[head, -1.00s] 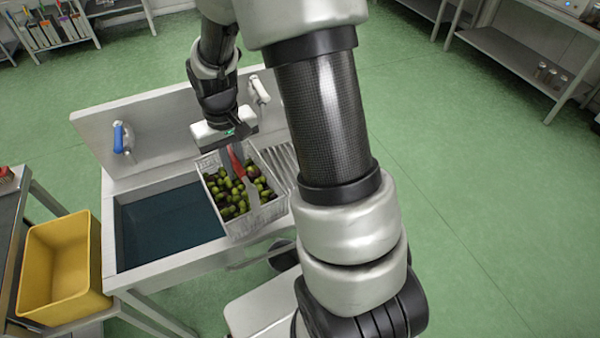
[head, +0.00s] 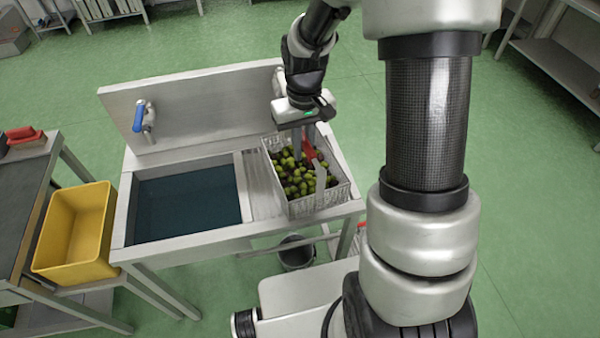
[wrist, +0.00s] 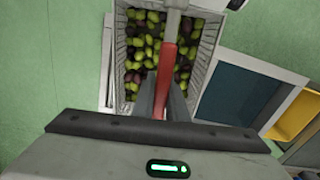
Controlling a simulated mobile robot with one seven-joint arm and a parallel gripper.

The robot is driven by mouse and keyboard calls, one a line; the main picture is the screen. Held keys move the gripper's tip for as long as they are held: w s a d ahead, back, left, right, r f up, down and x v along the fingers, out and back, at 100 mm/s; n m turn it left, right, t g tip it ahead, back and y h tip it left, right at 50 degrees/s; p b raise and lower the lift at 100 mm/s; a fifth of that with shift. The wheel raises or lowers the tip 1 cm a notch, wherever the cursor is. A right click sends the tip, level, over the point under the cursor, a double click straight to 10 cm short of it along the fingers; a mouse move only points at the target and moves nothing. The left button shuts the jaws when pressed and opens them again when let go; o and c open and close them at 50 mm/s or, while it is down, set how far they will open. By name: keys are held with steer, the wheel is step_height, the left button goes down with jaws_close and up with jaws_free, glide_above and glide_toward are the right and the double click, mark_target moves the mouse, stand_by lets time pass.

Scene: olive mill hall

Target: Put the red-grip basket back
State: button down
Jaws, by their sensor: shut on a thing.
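The white basket (head: 322,204) holds green and dark olives and has a handle with a red grip (head: 309,148). It is over the right part of the ribbed drainboard (head: 262,180), right of the sink. Whether it touches the board I cannot tell. My gripper (head: 305,135) is above the basket, shut on the red grip. In the wrist view my gripper's fingers (wrist: 163,88) clasp the red grip (wrist: 167,60), with the basket (wrist: 205,48) below. The gripper hides part of the olives.
The sink basin (head: 190,207) holds dark water, with a blue-handled tap (head: 140,118) behind. A yellow crate (head: 75,235) stands left of the sink. A dark bucket (head: 296,255) is under the drainboard. A shelf (head: 560,65) stands at the far right.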

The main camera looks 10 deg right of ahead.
mark_target(303, 159)
steer(key=shift+w+a+n, duration=0.15)
steer(key=shift+w+n, duration=0.25)
steer(key=shift+n, duration=0.7)
steer(key=n, duration=0.1)
steer(key=w+n+b, duration=0.1)
steer(key=n, duration=0.3)
steer(key=shift+w+f+b, duration=0.1)
steer(key=shift+w+b, duration=0.15)
steer(key=shift+b, duration=0.05)
steer(key=n, duration=0.2)
steer(key=w+n, duration=0.1)
steer(key=n, duration=0.1)
steer(key=shift+b, duration=0.4)
steer(key=n, duration=0.2)
steer(key=w+n, duration=0.1)
steer(key=n, duration=0.2)
steer(key=shift+w+b, duration=0.1)
steer(key=shift+b, duration=0.25)
steer(key=shift+f, duration=4.85)
steer(key=shift+f+b, duration=0.15)
steer(key=shift+b, duration=0.2)
steer(key=c, duration=1.8)
jaws_free()
